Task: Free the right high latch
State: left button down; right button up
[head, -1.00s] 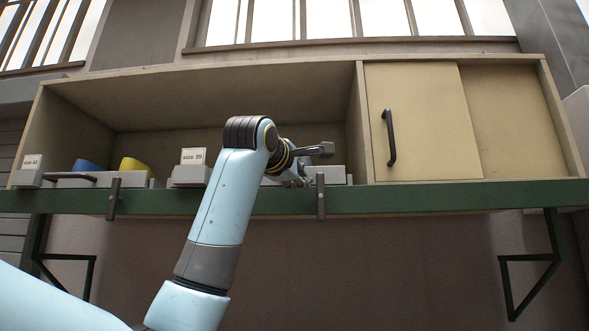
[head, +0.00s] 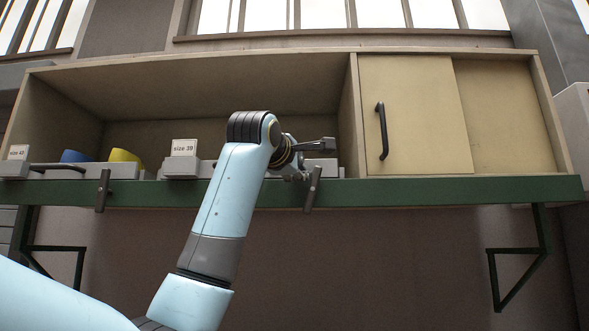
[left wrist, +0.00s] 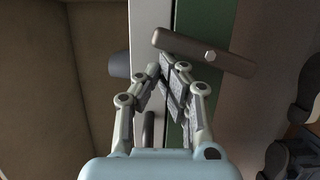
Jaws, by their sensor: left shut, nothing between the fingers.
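The right high latch (head: 313,188) is a dark bar on the front of the green shelf edge (head: 430,190). It leans slightly, its top to the right. In the left wrist view the latch (left wrist: 205,52) lies slantwise across the green edge, with a pale pivot bolt in its middle. My left gripper (head: 302,174) is shut and empty beside the latch's upper part. In the left wrist view the fingertips (left wrist: 168,70) are right at one half of the latch; I cannot tell whether they touch it. The left latch (head: 102,190) stands nearly upright. My right gripper is out of view.
Grey trays stand on the shelf, with a "size 39" card (head: 185,147), a blue item (head: 76,156) and a yellow item (head: 124,155). A sliding door (head: 420,115) with a black handle (head: 382,131) is to the right. Below the shelf is open room between green brackets.

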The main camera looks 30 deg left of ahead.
aim_at(315, 170)
pick_arm(q)
jog(key=shift+d, duration=0.15)
jog(key=shift+w+d, duration=0.1)
jog(key=shift+d, duration=0.05)
jog(key=shift+w+d+r+p, duration=0.1)
jog(key=shift+w+d+p, duration=0.25)
jog(key=shift+d, duration=0.15)
jog(key=shift+w+d, duration=0.1)
jog(key=shift+w+d+f, duration=0.2)
jog(key=shift+w+d, duration=0.1)
jog(key=shift+d, duration=0.3)
